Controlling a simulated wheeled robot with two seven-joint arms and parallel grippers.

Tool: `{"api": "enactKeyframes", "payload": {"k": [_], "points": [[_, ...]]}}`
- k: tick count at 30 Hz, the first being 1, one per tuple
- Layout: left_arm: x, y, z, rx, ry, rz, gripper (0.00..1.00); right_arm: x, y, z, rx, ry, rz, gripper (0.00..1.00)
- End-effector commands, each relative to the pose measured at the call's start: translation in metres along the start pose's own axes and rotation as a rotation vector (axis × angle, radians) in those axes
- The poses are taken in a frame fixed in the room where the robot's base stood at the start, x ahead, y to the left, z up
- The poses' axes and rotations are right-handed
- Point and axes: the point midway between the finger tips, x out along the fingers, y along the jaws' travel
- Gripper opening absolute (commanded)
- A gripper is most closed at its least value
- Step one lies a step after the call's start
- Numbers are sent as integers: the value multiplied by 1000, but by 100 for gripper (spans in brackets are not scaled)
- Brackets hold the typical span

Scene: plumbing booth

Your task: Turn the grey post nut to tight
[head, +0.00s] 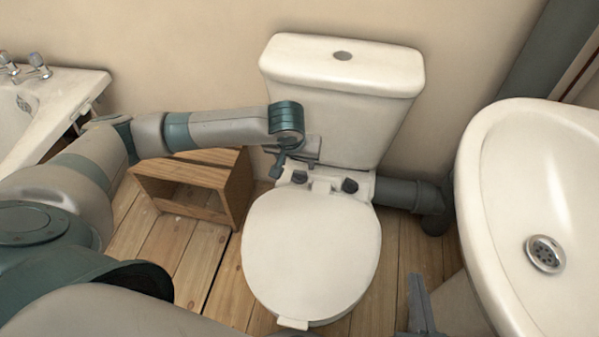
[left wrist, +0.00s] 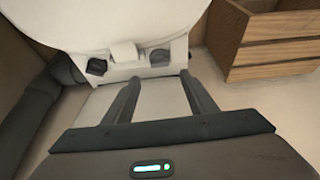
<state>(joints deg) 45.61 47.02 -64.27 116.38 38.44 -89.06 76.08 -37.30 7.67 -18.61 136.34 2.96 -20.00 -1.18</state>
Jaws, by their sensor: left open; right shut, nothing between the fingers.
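Two dark grey nuts stand at the back of the toilet seat, a left one (head: 299,177) and a right one (head: 350,185). Both look alike in colour, and I cannot tell how tight either is. My left gripper (head: 278,168) is open, just beside the left nut. In the left wrist view, this nut (left wrist: 160,57) lies just beyond the gap between the fingertips (left wrist: 161,77), apparently not gripped. The other nut (left wrist: 97,66) is off to the left there. My right gripper (head: 418,280) is shut and empty, low between the toilet and the basin.
The white cistern (head: 343,70) rises behind the nuts, and the closed lid (head: 311,250) lies in front. A wooden crate (head: 195,180) stands left. A dark waste pipe (head: 405,193) runs right. The basin (head: 500,200) fills the right side; a bath (head: 50,110) is far left.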

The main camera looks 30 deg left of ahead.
Motion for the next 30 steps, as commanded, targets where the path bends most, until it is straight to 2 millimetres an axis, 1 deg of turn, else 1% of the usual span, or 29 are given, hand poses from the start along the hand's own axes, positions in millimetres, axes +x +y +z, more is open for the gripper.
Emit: {"api": "enactKeyframes", "payload": {"k": [1, 3, 10, 18, 24, 30], "points": [[10, 0, 0, -1, 0, -2, 52, 1, -2, -4, -3, 34, -4, 0], [19, 0, 0, 0, 1, -1, 52, 0, -5, -13, -6, 84, -9, 0], [50, 0, 1, 1, -1, -1, 52, -5, -14, -41, -18, 248, -25, 0], [82, 0, 0, 0, 0, -1, 52, -18, -25, -71, -25, 426, -42, 0], [95, 0, 0, 0, 1, 0, 52, -25, -29, -83, -27, 503, -49, 0], [98, 0, 0, 1, 1, 0, 52, -28, -30, -87, -28, 526, -51, 0]]}}
